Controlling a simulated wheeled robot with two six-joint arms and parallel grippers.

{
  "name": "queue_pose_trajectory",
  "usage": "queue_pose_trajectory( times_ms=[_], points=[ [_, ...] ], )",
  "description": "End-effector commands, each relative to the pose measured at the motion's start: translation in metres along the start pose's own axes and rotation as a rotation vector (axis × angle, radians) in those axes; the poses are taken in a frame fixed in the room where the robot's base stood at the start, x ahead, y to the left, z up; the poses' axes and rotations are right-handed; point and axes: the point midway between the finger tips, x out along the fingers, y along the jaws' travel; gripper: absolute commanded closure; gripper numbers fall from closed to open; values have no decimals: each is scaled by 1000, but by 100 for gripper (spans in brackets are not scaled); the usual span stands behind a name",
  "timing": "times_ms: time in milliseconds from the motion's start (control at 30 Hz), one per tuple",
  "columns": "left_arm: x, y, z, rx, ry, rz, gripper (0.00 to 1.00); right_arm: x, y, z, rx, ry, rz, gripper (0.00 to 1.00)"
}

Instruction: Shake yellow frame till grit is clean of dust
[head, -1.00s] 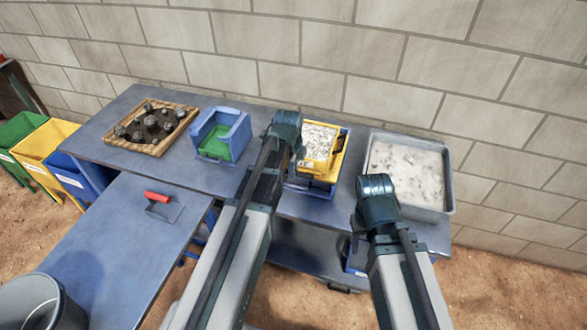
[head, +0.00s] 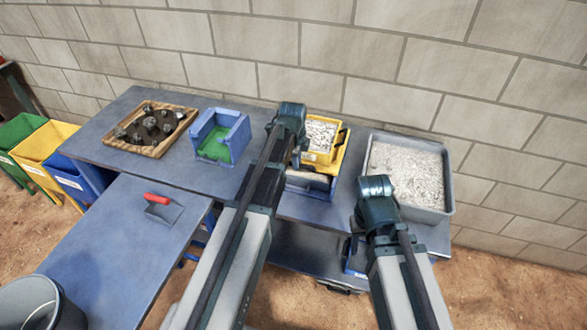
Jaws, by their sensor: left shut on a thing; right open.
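The yellow frame (head: 335,158) holds light grey grit (head: 320,135) and sits over a blue-sided box (head: 308,181), right of the table's middle. My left gripper (head: 300,140) is at the frame's left side and shut on it; its fingertips are partly hidden by the arm. My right gripper (head: 362,215) is open and empty, in front of the grey tray. Its fingers show only in part.
A grey tray (head: 449,187) of pale grit stands at the right. A blue box with a green floor (head: 215,148) and a wooden tray of dark rocks (head: 140,149) stand left. Coloured bins (head: 45,150) stand far left.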

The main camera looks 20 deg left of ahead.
Motion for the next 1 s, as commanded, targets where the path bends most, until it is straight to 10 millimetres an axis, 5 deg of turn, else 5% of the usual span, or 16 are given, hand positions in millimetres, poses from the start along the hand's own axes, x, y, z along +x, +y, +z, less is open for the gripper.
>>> queue_pose_trajectory(
  times_ms=[67,333,367,500,1000],
  points=[
    [3,-15,0,0,0,-1,100,0,0,0,0,0,0,50],
    [3,-13,0,0,0,0,100,0,0,0,0,0,0,50],
    [3,-12,0,0,0,0,74,0,0,0,0,0,0,50],
    [2,-12,0,0,0,0,49,0,0,0,0,0,0,50],
    [-5,-13,0,0,0,0,48,-8,1,0,0,0,0,50]
  ],
)
